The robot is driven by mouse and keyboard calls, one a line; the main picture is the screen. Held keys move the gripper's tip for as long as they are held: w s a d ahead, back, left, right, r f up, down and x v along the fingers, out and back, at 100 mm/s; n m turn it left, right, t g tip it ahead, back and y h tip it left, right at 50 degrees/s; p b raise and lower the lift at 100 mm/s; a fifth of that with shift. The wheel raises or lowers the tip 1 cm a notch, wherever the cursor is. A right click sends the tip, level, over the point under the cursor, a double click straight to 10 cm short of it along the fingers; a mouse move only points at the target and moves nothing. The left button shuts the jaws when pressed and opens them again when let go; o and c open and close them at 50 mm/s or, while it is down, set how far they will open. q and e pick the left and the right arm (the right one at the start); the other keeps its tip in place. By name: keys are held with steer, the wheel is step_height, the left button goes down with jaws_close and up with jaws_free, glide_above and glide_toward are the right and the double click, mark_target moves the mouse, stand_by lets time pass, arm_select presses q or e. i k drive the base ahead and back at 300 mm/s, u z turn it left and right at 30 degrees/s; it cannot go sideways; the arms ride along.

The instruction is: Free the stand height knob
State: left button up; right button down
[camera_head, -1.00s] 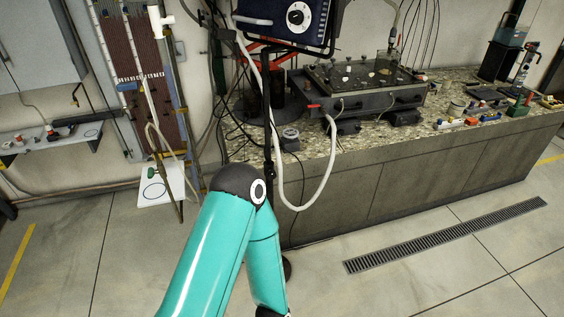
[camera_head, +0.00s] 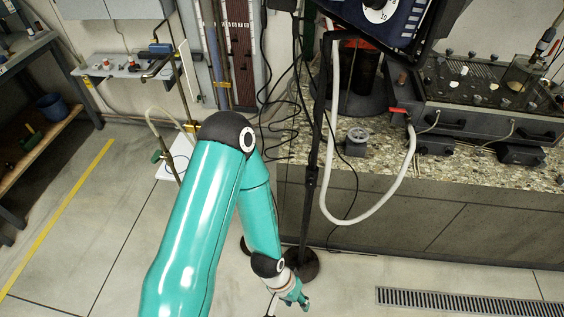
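The stand is a thin black pole (camera_head: 318,130) rising from a round dark base (camera_head: 303,265) on the floor in front of the bench. A thicker dark collar (camera_head: 311,178) shows partway up the pole; I cannot make out a separate knob on it. A dark blue box with a round dial (camera_head: 384,14) is at the top of the stand, cut by the picture's top edge. My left gripper (camera_head: 297,299) is low, by the stand base and well below the collar. It is small and seen from above, so its finger opening is unclear. My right gripper is out of view.
A stone-topped bench (camera_head: 460,175) with a dark tank (camera_head: 490,95) stands behind the pole. A pale hose (camera_head: 405,165) loops down in front of it. Black cables hang left of the pole. A floor drain (camera_head: 470,303) lies at lower right. Open floor (camera_head: 90,240) is at left.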

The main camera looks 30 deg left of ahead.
mark_target(310, 184)
steer(key=u, duration=0.25)
steer(key=i, duration=0.65)
steer(key=u, duration=0.5)
steer(key=k, duration=0.85)
steer(key=u, duration=0.2)
steer(key=i, duration=0.85)
steer(key=z, duration=0.15)
steer(key=k, duration=0.5)
steer(key=u, duration=0.1)
